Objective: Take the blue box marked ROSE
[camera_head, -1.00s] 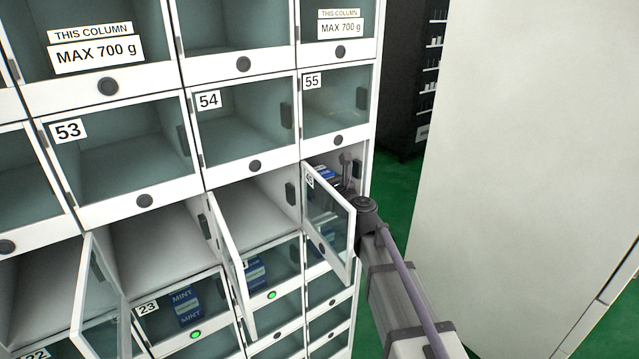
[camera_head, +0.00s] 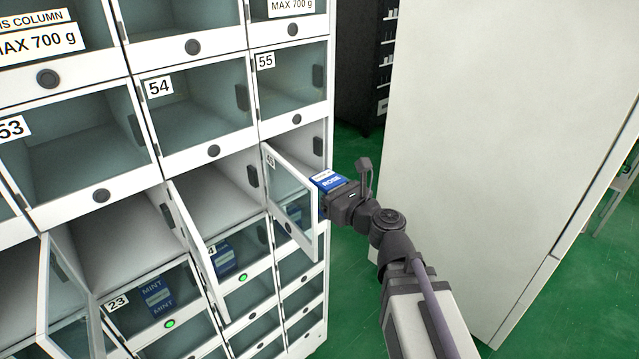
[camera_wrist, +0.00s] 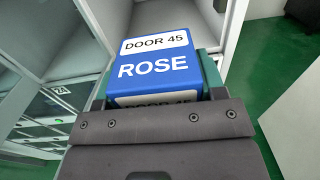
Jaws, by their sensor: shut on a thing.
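The blue box marked ROSE (camera_head: 327,181) is in my gripper (camera_head: 335,196), just outside the open compartment at the right of the open row. In the wrist view the blue box (camera_wrist: 155,67) fills the middle, its white label reading DOOR 45 above ROSE. My gripper (camera_wrist: 155,100) is shut on it; the fingers are mostly hidden by the box and the gripper body. The open glass door (camera_head: 291,195) of that compartment stands to the left of the box in the head view. I cannot tell whether the box touches the door.
Other doors (camera_head: 200,245) stand open to the left. Blue MINT boxes (camera_head: 158,297) sit behind closed doors below. A large pale panel (camera_head: 480,130) stands to the right. Green floor (camera_head: 350,260) is clear between the cabinet and the panel.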

